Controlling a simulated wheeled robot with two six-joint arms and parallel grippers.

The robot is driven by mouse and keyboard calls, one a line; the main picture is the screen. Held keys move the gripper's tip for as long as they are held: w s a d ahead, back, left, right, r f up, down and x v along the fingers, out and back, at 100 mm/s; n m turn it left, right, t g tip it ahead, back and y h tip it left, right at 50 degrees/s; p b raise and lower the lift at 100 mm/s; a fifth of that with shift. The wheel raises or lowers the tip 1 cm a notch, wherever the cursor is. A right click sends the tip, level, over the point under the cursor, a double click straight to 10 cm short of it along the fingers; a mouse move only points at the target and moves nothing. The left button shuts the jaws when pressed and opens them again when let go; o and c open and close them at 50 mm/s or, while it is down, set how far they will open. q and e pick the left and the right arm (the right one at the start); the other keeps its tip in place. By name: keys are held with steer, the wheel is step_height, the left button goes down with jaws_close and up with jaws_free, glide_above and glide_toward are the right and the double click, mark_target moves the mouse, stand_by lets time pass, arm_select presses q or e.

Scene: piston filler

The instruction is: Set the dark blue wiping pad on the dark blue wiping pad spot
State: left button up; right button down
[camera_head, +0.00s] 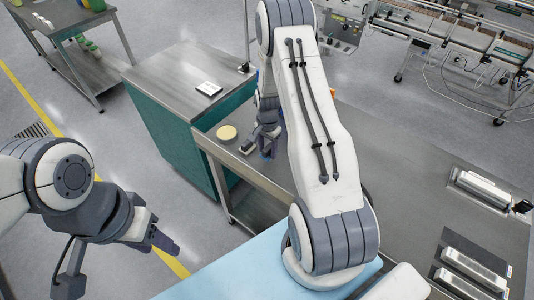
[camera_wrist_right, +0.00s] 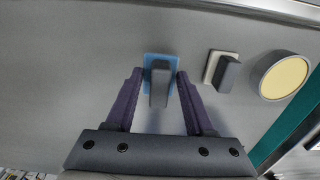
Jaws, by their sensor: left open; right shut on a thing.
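The blue wiping pad (camera_wrist_right: 148,76) with an upright dark grey handle lies between the fingers of my right gripper (camera_wrist_right: 160,80) in the right wrist view. My right gripper is shut on it, at or just above the grey bench top. In the head view my right gripper (camera_head: 268,143) is at the bench's left end, partly behind my own arm, and the pad is hard to make out there. I cannot make out a separate dark blue spot. My left gripper (camera_head: 163,241) is open and empty, over the floor at the lower left.
A beige pad with a dark handle (camera_wrist_right: 217,72) lies right of the blue pad. Beyond it is a round pale-yellow-topped piece (camera_wrist_right: 285,76), near the bench edge. A teal-sided cabinet (camera_head: 181,135) adjoins the bench. Metal devices (camera_head: 484,188) lie on the bench at right.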

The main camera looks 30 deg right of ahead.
mark_target(267, 157)
step_height(267, 157, down, 4)
steer(key=shift+r+p, duration=0.15)
steer(key=shift+p, duration=0.75)
steer(key=shift+f, duration=0.2)
steer(key=shift+f, duration=0.2)
steer(key=shift+c, duration=1.3)
jaws_free()
